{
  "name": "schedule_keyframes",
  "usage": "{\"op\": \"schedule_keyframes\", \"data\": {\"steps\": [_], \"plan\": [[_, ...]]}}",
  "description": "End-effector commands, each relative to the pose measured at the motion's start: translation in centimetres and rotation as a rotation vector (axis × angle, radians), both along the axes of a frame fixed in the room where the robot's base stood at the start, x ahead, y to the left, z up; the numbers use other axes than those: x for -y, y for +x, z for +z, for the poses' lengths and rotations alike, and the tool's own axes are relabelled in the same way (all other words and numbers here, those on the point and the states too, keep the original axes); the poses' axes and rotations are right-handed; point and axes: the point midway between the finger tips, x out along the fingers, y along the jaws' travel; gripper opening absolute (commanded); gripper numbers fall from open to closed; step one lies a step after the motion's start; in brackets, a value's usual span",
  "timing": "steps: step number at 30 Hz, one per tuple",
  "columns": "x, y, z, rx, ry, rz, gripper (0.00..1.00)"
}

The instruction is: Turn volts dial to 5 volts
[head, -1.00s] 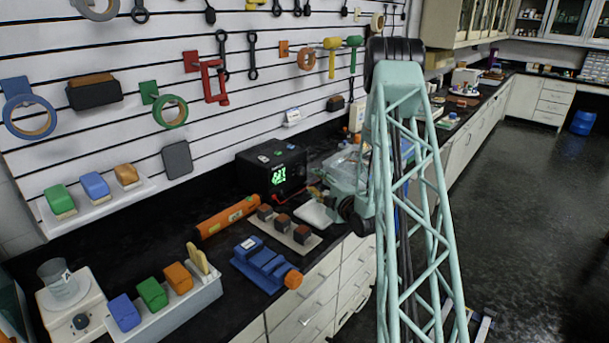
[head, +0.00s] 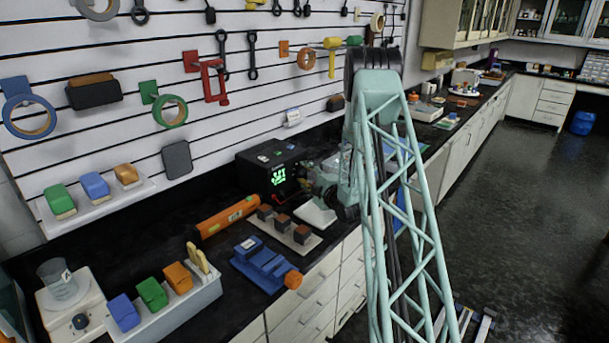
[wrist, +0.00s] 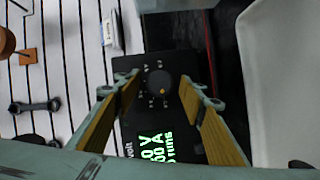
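The black box with the volts dial (head: 252,168) stands on the counter against the slatted wall. Its green display (head: 279,177) is lit; the figures are too small to read there. In the head view my arm hides the dial.
An orange tube (head: 228,217), a board with several dark blocks (head: 300,241) and a blue vise (head: 262,262) lie left of my arm. A white object (wrist: 275,80) lies close beside my gripper at right. Tools hang on the slatted wall (head: 120,150).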

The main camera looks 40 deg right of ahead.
Motion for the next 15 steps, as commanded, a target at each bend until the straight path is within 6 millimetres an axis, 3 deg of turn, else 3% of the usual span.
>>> {"op": "schedule_keyframes", "data": {"steps": [6,15], "plan": [[-0.01,0.00,0.00,0.000,0.000,0.000,0.38],[-0.02,-0.01,0.01,0.000,0.000,0.000,0.14]]}}
